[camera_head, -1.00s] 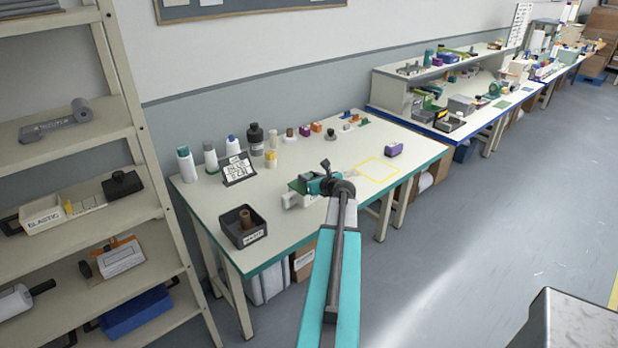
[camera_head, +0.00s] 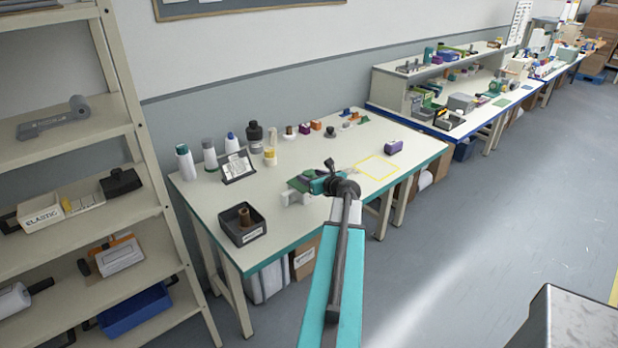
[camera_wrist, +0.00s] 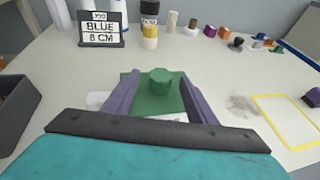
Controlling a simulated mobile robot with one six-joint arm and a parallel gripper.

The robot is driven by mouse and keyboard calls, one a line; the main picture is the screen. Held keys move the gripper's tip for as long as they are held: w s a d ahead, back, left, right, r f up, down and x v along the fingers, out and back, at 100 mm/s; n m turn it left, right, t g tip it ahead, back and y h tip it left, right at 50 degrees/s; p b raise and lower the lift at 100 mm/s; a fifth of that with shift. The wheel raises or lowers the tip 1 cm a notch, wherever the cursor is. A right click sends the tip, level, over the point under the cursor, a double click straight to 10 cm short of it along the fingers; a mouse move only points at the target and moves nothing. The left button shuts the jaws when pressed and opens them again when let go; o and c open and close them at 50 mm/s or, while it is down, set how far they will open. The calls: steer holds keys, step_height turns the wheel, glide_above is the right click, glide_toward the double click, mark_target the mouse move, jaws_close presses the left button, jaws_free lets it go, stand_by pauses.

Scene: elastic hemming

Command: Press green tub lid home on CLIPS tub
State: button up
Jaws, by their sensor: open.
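The green lid (camera_wrist: 157,101) shows in the wrist view as a flat green square with a round green knob on top. It lies between my two purple fingers, which stand apart on either side of the knob. My gripper (camera_wrist: 160,98) is open; whether a finger touches the lid I cannot tell. The lid also shows in the head view (camera_head: 299,184), just left of my gripper (camera_head: 312,184). The tub under the lid is mostly hidden; only a pale part shows beneath it, and I cannot read a CLIPS label or tell how the lid sits.
A dark bin (camera_head: 241,226) stands at the table's front left. A sign reading BLUE 6 CM (camera_wrist: 100,29) and several bottles stand behind the lid.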

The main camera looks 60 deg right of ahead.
steer(key=b+v, duration=0.2)
steer(key=v, duration=0.9)
steer(key=shift+s+a, duration=0.1)
steer(key=shift+s, duration=0.1)
stand_by(0.4)
